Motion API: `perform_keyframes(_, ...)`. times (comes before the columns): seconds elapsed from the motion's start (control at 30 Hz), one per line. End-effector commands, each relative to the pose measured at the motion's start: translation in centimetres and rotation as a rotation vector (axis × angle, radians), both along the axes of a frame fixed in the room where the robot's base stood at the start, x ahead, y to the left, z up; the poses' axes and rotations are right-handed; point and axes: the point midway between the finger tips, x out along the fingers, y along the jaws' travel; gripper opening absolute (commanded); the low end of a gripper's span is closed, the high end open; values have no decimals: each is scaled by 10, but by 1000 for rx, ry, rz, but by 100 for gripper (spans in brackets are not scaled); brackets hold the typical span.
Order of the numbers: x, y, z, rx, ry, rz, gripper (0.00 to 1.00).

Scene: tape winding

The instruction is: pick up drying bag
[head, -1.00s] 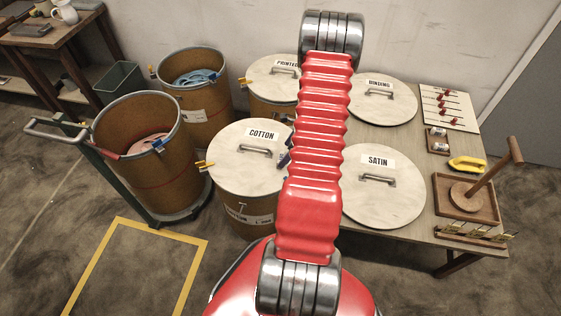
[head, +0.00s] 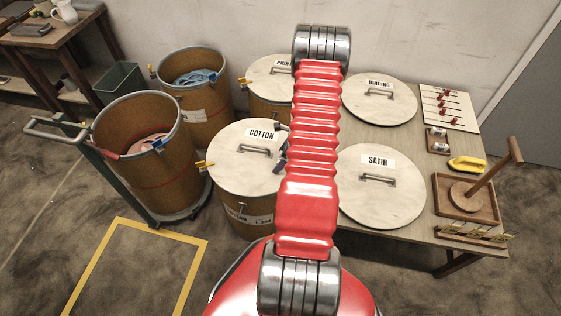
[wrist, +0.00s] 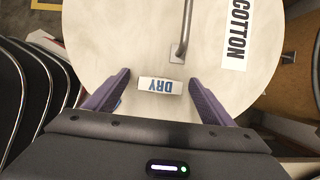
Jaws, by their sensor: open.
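The drying bag (wrist: 160,86) is a small white packet marked DRY in blue letters. It lies on the pale round COTTON lid (wrist: 115,40), near the lid's metal handle, in the wrist view. My gripper (wrist: 161,82) is open, with its two purple fingers on either side of the bag and a gap on each side. Whether the fingertips touch the lid I cannot tell. In the head view the COTTON lid (head: 230,170) closes a brown drum, and a purple finger (head: 281,163) shows beside my arm. I cannot make out the bag there.
The COTTON lid's handle (wrist: 183,30) rises close to the bag. The SATIN lid (head: 380,205) and BINDING lid (head: 380,110) lie to the right on the table. Open drums (head: 135,160) stand to the left. A wooden tray with a post (head: 468,198) is at the far right.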

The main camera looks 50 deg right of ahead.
Motion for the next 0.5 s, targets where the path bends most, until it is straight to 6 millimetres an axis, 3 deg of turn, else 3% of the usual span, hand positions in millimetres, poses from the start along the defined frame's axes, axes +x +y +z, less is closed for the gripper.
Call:
perform_keyframes(0.27, 0, 0, 0, 0, 0, 0, 76)
perform_keyframes(0.5, 0, 0, 0, 0, 0, 0, 59)
